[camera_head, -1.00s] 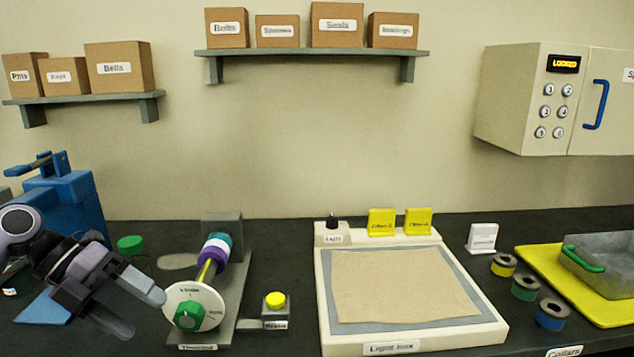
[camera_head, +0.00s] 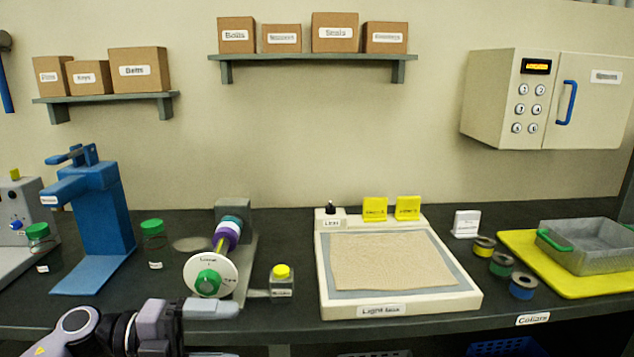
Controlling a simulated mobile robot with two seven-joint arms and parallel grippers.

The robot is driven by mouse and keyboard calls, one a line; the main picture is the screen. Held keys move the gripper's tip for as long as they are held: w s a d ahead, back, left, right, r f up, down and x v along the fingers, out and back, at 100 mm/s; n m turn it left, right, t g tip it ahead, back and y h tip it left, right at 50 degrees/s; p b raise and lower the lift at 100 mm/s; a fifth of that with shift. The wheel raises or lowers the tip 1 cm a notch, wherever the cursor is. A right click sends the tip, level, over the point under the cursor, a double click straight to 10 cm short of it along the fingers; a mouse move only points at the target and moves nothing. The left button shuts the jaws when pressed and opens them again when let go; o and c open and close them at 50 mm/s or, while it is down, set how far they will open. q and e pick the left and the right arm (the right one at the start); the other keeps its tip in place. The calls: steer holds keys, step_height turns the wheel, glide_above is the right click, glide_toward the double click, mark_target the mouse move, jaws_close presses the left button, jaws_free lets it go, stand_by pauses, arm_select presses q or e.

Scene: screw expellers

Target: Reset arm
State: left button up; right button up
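My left arm comes in at the lower left, and its gripper (camera_head: 205,330) is low at the bench's front edge, in front of the white dial disc. One grey finger points right and another shows in part below it at the picture's bottom edge. The two look spread apart with nothing visible between them. The white dial disc (camera_head: 226,284) with its green knob (camera_head: 208,282) stands free behind the gripper, on the grey stand with purple and teal rings (camera_head: 228,234). My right gripper is not in view.
A yellow button box (camera_head: 282,280) stands right of the dial. The light box (camera_head: 400,304) with brown paper fills the bench middle. A blue press (camera_head: 100,205) and green-lidded jars (camera_head: 154,243) are left. Several collars (camera_head: 522,286) and a yellow mat (camera_head: 585,287) are right.

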arm_select(q)
steer(key=s+a+f+n+t+y+p, duration=0.15)
steer(key=f+n+t+y, duration=0.45)
steer(key=n, duration=0.6)
steer(key=s+a+f+n+t+y, duration=0.1)
steer(key=s+f+n+t+y, duration=0.25)
steer(key=f+n+t, duration=0.7)
steer(key=s+a+f+n+g+y, duration=0.1)
steer(key=s+f+n+g+y, duration=0.1)
steer(key=s+f+n+g, duration=0.2)
steer(key=s+a+f+n+g+y, duration=0.2)
steer(key=s+f+n+g+y, duration=0.1)
steer(key=s+f, duration=0.3)
steer(key=s+n+g, duration=0.1)
steer(key=s, duration=0.1)
steer(key=shift+s+a, duration=0.25)
steer(key=shift+s, duration=0.05)
stand_by(0.3)
